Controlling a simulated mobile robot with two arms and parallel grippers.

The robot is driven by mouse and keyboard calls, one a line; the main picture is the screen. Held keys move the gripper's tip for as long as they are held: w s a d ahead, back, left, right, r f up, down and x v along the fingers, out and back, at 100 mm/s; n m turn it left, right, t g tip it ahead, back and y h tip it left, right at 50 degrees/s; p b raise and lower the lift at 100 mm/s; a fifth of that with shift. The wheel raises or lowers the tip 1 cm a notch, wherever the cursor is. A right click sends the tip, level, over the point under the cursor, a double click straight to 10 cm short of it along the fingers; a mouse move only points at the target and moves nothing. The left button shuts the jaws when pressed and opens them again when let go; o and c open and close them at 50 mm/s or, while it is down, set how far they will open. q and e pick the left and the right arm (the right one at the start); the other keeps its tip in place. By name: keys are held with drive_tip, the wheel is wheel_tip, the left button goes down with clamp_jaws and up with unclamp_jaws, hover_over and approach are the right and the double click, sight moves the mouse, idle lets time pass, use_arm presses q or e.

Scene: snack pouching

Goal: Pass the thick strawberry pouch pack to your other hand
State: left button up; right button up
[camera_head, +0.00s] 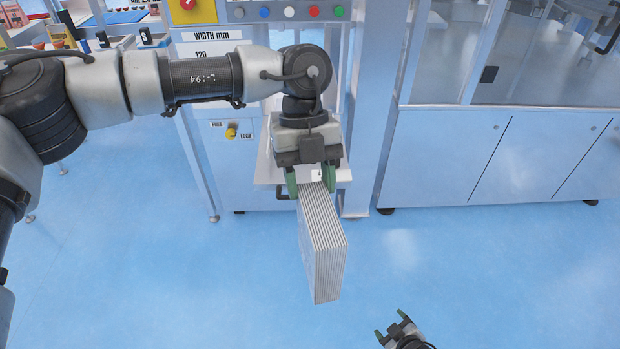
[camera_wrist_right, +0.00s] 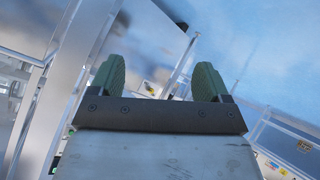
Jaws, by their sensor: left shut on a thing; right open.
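The thick pouch pack (camera_head: 323,248) is a grey-white stack of many thin layers. It hangs below my left gripper (camera_head: 311,184), which is shut on its upper end in front of the machine. No strawberry print shows on the faces in view. My right gripper (camera_head: 390,333) is at the bottom of the head view, below and to the right of the pack and apart from it. Its green fingers are spread and empty, and they also show in the right wrist view (camera_wrist_right: 160,80). The pack does not show clearly in the right wrist view.
A machine with a width label (camera_head: 211,36), a yellow knob (camera_head: 231,132) and coloured buttons stands behind my left gripper. White cabinets (camera_head: 520,155) are at the right. A table with small packs (camera_head: 60,33) is at the upper left. The blue floor around the pack is clear.

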drive_tip(key=s+f+m+g+h, duration=0.1)
drive_tip(key=s+f+m+g, duration=0.2)
drive_tip(key=s, duration=1.3)
drive_tip(key=s+f+m+g+h, duration=0.1)
drive_tip(key=s+f+m+g, duration=0.2)
drive_tip(key=s, duration=1.4)
wheel_tip(320, 180, down, 7)
drive_tip(key=g, duration=0.3)
drive_tip(key=shift+a+r, duration=0.15)
